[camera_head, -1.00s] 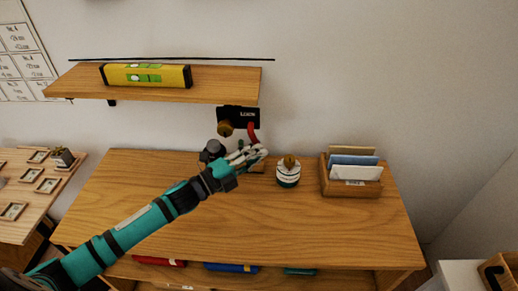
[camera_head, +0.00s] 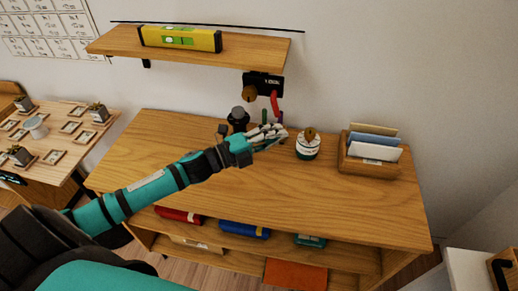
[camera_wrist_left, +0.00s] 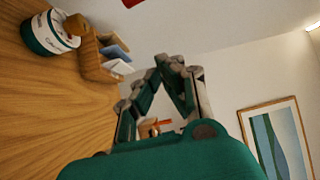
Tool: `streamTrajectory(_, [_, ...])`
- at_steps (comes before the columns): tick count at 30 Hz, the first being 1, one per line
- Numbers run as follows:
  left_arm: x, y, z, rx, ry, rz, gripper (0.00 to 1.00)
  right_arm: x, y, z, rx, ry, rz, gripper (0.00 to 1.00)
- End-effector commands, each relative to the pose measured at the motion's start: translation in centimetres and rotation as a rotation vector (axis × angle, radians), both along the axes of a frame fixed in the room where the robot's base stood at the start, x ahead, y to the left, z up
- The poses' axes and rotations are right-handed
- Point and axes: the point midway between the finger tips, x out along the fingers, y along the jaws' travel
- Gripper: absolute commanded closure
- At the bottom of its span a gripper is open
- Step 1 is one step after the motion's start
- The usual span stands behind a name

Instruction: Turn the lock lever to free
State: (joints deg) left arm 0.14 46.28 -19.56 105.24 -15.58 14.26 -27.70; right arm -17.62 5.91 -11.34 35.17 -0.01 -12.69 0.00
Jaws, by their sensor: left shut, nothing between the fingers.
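The black lock plate (camera_head: 264,83), lettered in white, is on the wall below the right end of the shelf. Its red lever (camera_head: 275,103) hangs down from its right side, tilted slightly. A brass-coloured round piece (camera_head: 249,93) is at the plate's left. My left gripper (camera_head: 283,133) is shut and empty, just below the lever's lower end and apart from it in the picture. The left wrist view shows the closed fingers (camera_wrist_left: 170,63); a small red piece (camera_wrist_left: 131,3), perhaps the lever, is cut off at the top edge. My right gripper is not in view.
The wooden cabinet (camera_head: 340,205) lies under my left arm. A white and green jar (camera_head: 308,150) stands just right of my gripper, with a letter holder (camera_head: 368,166) further right. A dark object (camera_head: 239,117) stands behind my wrist. The shelf (camera_head: 190,47) holds a yellow level (camera_head: 180,39).

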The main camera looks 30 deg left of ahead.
Motion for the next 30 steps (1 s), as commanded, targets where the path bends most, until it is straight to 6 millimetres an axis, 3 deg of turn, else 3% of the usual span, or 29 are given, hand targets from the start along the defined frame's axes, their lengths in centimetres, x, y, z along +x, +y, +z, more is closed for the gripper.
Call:
streamTrajectory(3, [-1.8,1.3,-1.0,0.002,0.004,0.001,1.00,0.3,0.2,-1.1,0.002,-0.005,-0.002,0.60])
streamTrajectory(11, [-4.2,3.1,-1.3,0.001,0.002,0.000,1.00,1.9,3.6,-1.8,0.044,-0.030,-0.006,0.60])
streamTrajectory(20, [-4.7,3.4,-1.2,0.001,-0.002,-0.001,1.00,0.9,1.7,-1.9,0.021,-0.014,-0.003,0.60])
streamTrajectory(30, [-4.7,3.4,-1.2,0.001,-0.001,-0.001,1.00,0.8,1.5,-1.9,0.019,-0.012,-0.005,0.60])
